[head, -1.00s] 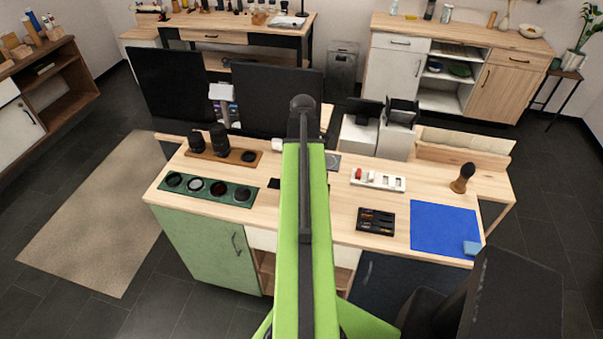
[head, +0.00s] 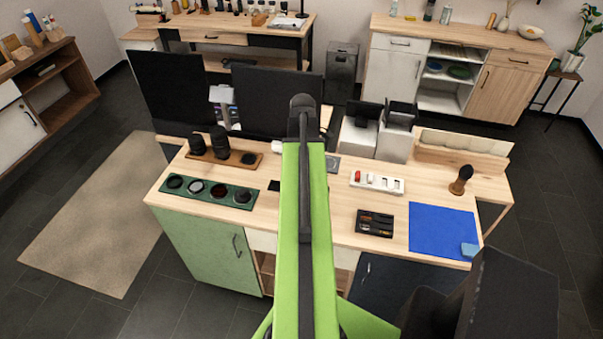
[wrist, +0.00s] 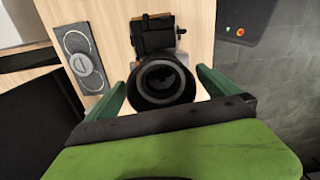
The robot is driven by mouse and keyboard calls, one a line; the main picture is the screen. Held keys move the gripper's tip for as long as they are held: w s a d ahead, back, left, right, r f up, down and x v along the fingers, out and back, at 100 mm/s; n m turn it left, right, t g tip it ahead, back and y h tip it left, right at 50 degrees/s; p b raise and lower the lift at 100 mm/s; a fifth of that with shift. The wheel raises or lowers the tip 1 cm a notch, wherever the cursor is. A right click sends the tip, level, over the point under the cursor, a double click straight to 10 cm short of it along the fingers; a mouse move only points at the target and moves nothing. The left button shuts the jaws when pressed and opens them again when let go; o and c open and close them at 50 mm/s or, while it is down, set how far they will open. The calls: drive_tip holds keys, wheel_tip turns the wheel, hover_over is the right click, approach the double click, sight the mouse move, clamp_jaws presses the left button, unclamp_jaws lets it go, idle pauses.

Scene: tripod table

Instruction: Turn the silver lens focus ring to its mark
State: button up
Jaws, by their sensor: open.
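In the wrist view a black camera (wrist: 153,38) stands on the light wood table, its round lens (wrist: 161,79) facing my gripper. A grey rim shows around the dark glass. I cannot pick out the silver focus ring or its mark clearly. My gripper (wrist: 164,84) is open, with one green finger on each side of the lens. Gaps show between the fingers and the lens, so it is not gripped. In the head view my green arm covers the camera and my gripper.
In the head view a green filter tray (head: 208,204), a wooden lens board (head: 263,162), a black tool tray (head: 375,223) and a blue mat (head: 437,231) lie around my arm. Monitors (head: 278,102) stand behind.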

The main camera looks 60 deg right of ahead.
wheel_tip(320, 180, up, 6)
drive_tip(key=p, duration=0.5)
drive_tip(key=shift+r+p, duration=0.25)
drive_tip(key=shift+p, duration=0.15)
drive_tip(key=shift+f, duration=0.1)
